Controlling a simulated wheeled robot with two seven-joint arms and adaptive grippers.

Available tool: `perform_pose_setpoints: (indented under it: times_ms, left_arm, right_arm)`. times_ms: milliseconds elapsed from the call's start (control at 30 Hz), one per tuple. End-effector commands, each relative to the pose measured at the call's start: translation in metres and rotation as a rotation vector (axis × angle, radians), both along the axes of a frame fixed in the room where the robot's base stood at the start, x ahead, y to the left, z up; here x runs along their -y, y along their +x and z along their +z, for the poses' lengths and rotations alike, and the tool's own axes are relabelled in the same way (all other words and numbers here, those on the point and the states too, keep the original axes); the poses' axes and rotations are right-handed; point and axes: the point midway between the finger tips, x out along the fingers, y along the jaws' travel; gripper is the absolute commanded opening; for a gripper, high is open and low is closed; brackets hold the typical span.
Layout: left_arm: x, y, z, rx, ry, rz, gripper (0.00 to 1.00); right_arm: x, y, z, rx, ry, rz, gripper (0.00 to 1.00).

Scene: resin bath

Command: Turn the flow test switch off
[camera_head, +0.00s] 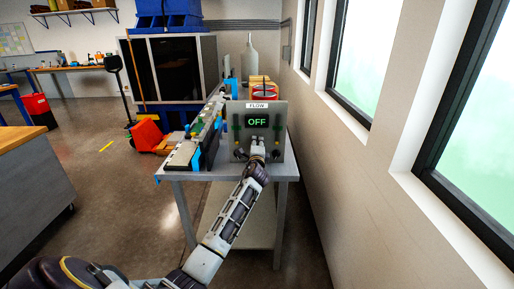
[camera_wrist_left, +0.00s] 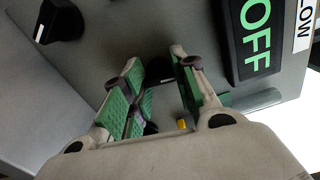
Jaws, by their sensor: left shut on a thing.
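The grey flow panel (camera_head: 279,150) stands upright on the bench, with a FLOW label (camera_head: 257,105) and a dark display (camera_head: 257,122) reading OFF in green. The display also shows in the left wrist view (camera_wrist_left: 255,40). My left gripper (camera_head: 257,146) is at the panel's lower middle, below the display. In the left wrist view its green-padded fingers (camera_wrist_left: 162,85) are closed around a small dark part, the flow test switch, mostly hidden by them. A separate black knob (camera_wrist_left: 62,22) sits on the panel to one side, untouched. My right gripper is out of view.
The narrow grey bench (camera_head: 285,172) holds a row of parts left of the panel and a red-ringed container (camera_head: 264,92) behind it. The windowed wall is close on the right. Open floor (camera_head: 125,190) lies to the left, with a grey cabinet (camera_head: 35,190) beyond.

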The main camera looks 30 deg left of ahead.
Motion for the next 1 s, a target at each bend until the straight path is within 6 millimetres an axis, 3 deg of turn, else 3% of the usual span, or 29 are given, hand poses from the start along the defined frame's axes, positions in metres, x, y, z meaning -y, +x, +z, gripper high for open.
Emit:
perform_pose_setpoints:
  times_ms: [367,767,800,933,1000]
  left_arm:
    - [0.000,0.000,-0.001,0.070,-0.119,0.000,0.04]
    - [0.000,0.000,-0.002,0.074,-0.126,0.001,0.04]
    - [0.000,0.000,-0.002,0.074,-0.126,0.001,0.32]
    - [0.000,0.000,-0.001,0.074,-0.125,0.000,0.49]
    - [0.000,0.000,-0.001,0.074,-0.125,0.000,0.50]
  right_arm:
    - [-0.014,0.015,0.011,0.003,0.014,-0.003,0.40]
    - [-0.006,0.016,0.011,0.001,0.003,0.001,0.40]
    - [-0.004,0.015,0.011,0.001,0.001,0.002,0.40]
    - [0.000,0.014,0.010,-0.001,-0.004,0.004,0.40]
    - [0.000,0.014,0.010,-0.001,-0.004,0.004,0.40]
